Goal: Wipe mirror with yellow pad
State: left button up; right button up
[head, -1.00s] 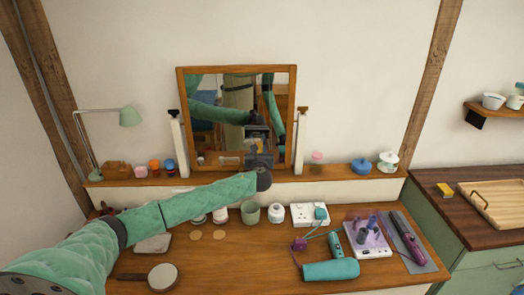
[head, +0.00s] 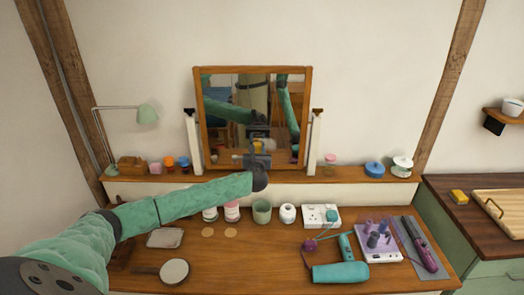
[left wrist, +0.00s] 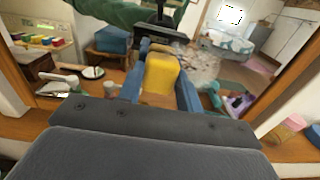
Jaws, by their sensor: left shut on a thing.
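The wood-framed mirror (head: 203,120) stands on the shelf between two pale posts, tilted slightly. My left gripper (head: 257,158) is in front of its lower middle, its arm reaching in from the left. In the left wrist view, the gripper (left wrist: 160,88) is shut on the yellow pad (left wrist: 162,75), held between blue fingers towards the glass. Whether the pad touches the glass is hard to tell. The head view shows yellow just above the gripper, perhaps the pad's reflection. The mirror reflects green arms. My right gripper is not directly in view.
A green lamp (head: 147,115) stands left on the shelf (head: 215,171); small jars and a blue lidded pot (head: 374,169) sit along it. Below, the desk holds cups, a hand mirror (head: 174,271) and a teal hairdryer (head: 340,271). A yellow block (head: 459,196) lies on the right counter.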

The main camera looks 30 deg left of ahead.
aim_at(271, 143)
pick_arm(q)
jog(key=shift+a+r+p, duration=0.1)
jog(key=shift+r+p, duration=0.5)
jog(key=shift+w+d+p, duration=0.15)
jog(key=shift+w+d, duration=0.55)
jog(key=shift+d, duration=0.5)
jog(key=shift+w+d+p, duration=0.15)
jog(key=shift+w+d, duration=0.6)
jog(key=shift+d, duration=0.45)
jog(key=shift+w+d+p, duration=0.15)
jog(key=shift+w+d, duration=0.55)
jog(key=shift+d, duration=0.5)
jog(key=shift+w+d, duration=0.75)
jog(key=shift+d, duration=0.35)
jog(key=shift+d+p, duration=0.15)
jog(key=shift+p, duration=0.2)
jog(key=shift+f, duration=0.1)
